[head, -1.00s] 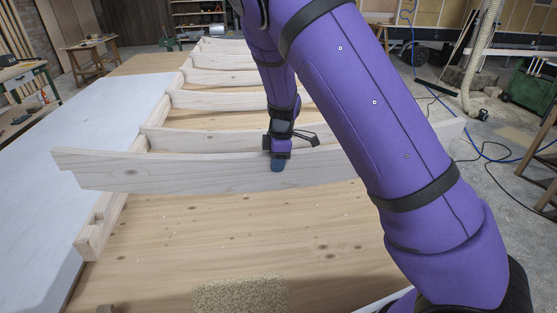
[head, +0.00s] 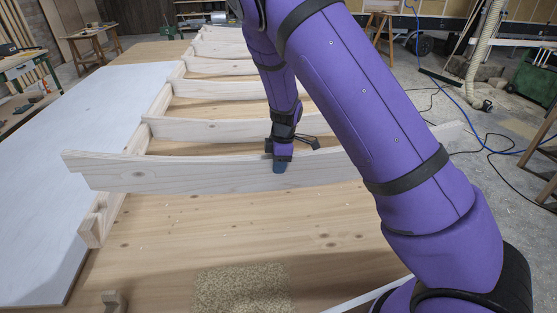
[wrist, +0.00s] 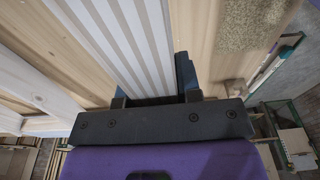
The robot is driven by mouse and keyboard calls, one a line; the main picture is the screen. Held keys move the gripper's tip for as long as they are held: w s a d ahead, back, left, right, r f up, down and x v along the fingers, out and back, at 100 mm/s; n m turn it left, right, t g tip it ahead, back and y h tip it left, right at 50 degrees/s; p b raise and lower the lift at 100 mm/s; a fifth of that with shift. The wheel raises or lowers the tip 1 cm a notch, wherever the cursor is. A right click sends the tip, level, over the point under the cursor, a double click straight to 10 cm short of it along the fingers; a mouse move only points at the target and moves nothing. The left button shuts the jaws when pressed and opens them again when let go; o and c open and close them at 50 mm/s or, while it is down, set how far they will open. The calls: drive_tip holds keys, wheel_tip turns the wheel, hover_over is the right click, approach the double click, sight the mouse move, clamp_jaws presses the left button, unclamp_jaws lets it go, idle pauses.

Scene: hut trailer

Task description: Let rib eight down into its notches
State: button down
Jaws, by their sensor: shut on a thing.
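Rib eight (head: 200,172) is a long pale wooden board, gently curved, that lies across the picture in the head view. My gripper (head: 281,165) is shut on its upper edge near the middle. In the wrist view the rib (wrist: 138,40) runs away from between my fingers (wrist: 153,92). The left side rail (head: 103,215) has an open notch in front of the rib. The rib's left end sticks out past this rail. The rib's right part is hidden behind my arm, and its tip shows beyond it. I cannot tell whether the rib touches its notches.
Several similar ribs (head: 225,90) stand across the rails behind. A white panel (head: 70,130) lies along the left. A rough tan block or pad (head: 243,288) lies on the wooden bench top (head: 165,255) in front. The bench top between is mostly clear.

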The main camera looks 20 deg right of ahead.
wheel_tip(320, 180, down, 12)
drive_tip(key=shift+f, duration=0.2)
idle(1.9)
drive_tip(key=shift+f, duration=0.4)
idle(0.6)
drive_tip(key=shift+f, duration=0.4)
drive_tip(key=shift+f, duration=2)
idle(1.4)
drive_tip(key=c, duration=0.7)
unclamp_jaws()
